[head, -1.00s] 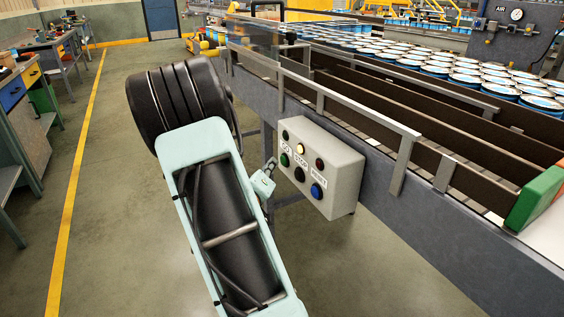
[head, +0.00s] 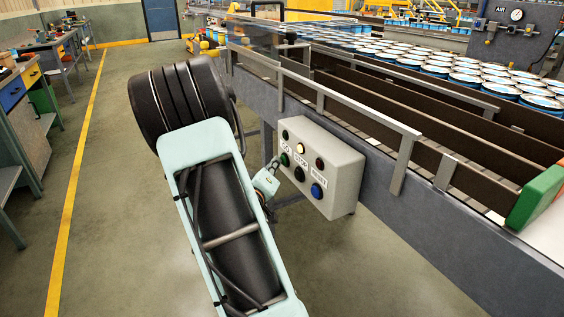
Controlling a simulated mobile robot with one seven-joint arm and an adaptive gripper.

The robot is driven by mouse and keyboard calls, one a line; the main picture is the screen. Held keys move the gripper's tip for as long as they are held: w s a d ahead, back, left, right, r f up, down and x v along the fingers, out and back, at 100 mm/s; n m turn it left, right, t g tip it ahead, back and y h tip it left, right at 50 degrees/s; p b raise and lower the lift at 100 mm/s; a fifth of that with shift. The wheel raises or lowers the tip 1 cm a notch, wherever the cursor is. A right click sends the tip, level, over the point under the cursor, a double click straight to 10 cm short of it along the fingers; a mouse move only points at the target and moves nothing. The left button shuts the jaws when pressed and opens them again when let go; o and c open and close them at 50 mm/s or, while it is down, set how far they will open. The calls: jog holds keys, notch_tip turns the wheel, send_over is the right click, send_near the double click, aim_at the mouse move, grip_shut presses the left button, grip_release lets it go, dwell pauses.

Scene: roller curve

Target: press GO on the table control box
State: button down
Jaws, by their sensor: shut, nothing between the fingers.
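The grey control box (head: 340,185) hangs on the side of the conveyor table in the head view. Its face has labels GO, STOP and RESET. The green GO button (head: 285,160) is at the lower left under its label. A black button (head: 299,174) sits under STOP and a blue one (head: 317,190) under RESET. Above the labels are a dark lamp, a lit amber lamp (head: 301,149) and a dark red lamp. My gripper (head: 275,167) is shut and empty, its tip just left of and slightly below GO. I cannot tell whether it touches the button.
The conveyor rails (head: 400,133) run above the box, with a green block (head: 534,197) at the right end. Many blue-white cans (head: 465,80) stand behind. Open floor (head: 110,200) lies to the left, with a yellow line and workbenches beyond.

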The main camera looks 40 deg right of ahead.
jog(key=shift+d, duration=0.3)
jog(key=shift+a, duration=0.1)
dwell(0.3)
jog(key=shift+w+a, duration=0.15)
jog(key=shift+a, duration=0.65)
jog(key=shift+w+a+p, duration=0.15)
jog(key=shift+w+a, duration=0.05)
jog(key=shift+a, duration=0.6)
jog(key=shift+w+a+p, duration=0.1)
jog(key=shift+w+a, duration=0.1)
jog(key=shift+a, duration=0.65)
jog(key=shift+w+a+p, duration=0.15)
jog(key=shift+w+a, duration=0.05)
jog(key=shift+a, duration=0.6)
